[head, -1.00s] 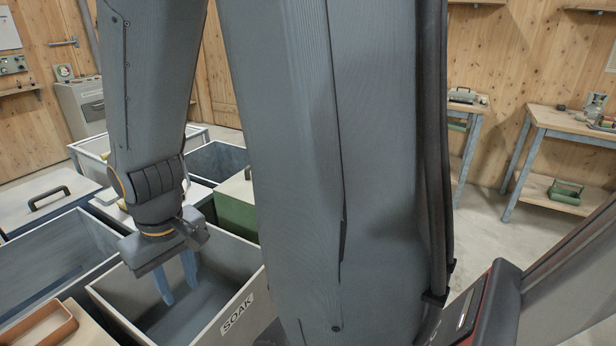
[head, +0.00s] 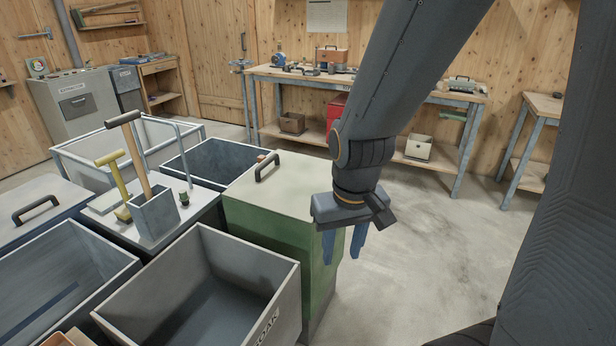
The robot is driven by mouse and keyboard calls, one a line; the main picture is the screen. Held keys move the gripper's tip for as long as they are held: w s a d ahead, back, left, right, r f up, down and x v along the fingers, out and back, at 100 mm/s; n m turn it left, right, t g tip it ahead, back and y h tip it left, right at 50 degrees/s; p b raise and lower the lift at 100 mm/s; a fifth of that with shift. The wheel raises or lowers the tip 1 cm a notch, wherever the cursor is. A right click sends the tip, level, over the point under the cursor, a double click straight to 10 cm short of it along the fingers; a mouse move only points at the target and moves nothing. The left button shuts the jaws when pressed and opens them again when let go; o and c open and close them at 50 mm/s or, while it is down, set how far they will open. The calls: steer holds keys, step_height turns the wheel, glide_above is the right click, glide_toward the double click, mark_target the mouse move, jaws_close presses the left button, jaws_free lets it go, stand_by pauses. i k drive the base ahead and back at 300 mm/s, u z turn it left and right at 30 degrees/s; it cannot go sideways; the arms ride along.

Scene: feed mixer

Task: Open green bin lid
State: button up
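My gripper (head: 342,242) points down with blue fingers apart. It shows in front of the bin's right edge, to the right of the handle and apart from it. Nothing shows between the fingers. The gripper and wrist hide part of the lid's right edge and the bin's side.
The open SOAK bin (head: 225,250) stands left of the green bin. A grey holder (head: 155,213) with wooden-handled tools stands on a white top farther left. A workbench (head: 310,78) runs along the back wall. Floor (head: 425,240) to the right is clear.

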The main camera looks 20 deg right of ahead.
mark_target(284, 184)
steer(key=u, duration=0.15)
steer(key=k, duration=0.45)
steer(key=z, duration=0.9)
steer(key=i, duration=1)
steer(key=u, duration=0.1)
